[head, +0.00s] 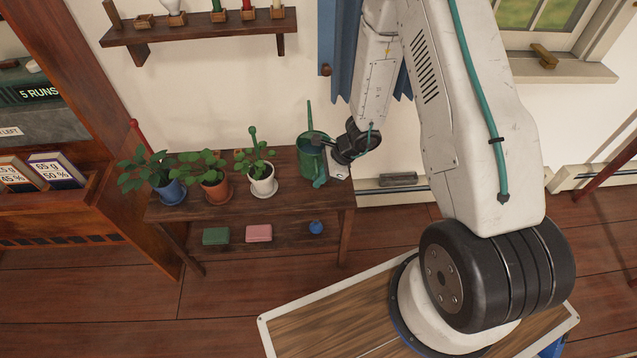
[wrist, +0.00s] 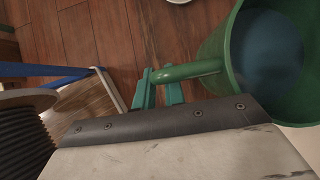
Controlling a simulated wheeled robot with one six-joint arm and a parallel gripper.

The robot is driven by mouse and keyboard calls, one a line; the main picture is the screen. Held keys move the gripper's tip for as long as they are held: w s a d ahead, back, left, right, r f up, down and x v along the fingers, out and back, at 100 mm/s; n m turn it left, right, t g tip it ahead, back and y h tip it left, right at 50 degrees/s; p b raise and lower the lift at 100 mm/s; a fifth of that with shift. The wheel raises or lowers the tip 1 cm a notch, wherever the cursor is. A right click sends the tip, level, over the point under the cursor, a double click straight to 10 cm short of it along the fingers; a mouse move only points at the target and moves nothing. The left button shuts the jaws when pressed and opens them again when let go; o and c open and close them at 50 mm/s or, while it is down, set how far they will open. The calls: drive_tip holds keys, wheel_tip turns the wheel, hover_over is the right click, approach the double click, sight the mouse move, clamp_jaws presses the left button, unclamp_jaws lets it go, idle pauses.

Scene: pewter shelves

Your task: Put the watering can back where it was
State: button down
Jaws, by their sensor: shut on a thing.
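The green watering can (head: 313,160) is upright at the right end of the dark wooden plant table (head: 285,186). I cannot tell whether its base touches the top. My gripper (head: 324,146) is at its right side in the head view, shut on it. In the wrist view the can's round wall (wrist: 222,45) is at the upper right, with a dark bluish inside. A green tube-like part of the can runs left to the teal fingertips of my gripper (wrist: 160,88). A dark wrist part hides the can's lower side there.
Plants in a blue pot (head: 171,193), a terracotta pot (head: 216,191) and a white pot (head: 263,180) stand left of the can. The lower shelf holds a green block (head: 216,236), a pink block (head: 259,233) and a blue ball (head: 316,228).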

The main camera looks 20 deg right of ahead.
drive_tip(key=shift+w, duration=0.45)
wheel_tip(320, 180, down, 4)
drive_tip(key=shift+r, duration=0.2)
drive_tip(key=c, duration=1.5)
unclamp_jaws()
drive_tip(key=shift+s+f, duration=0.1)
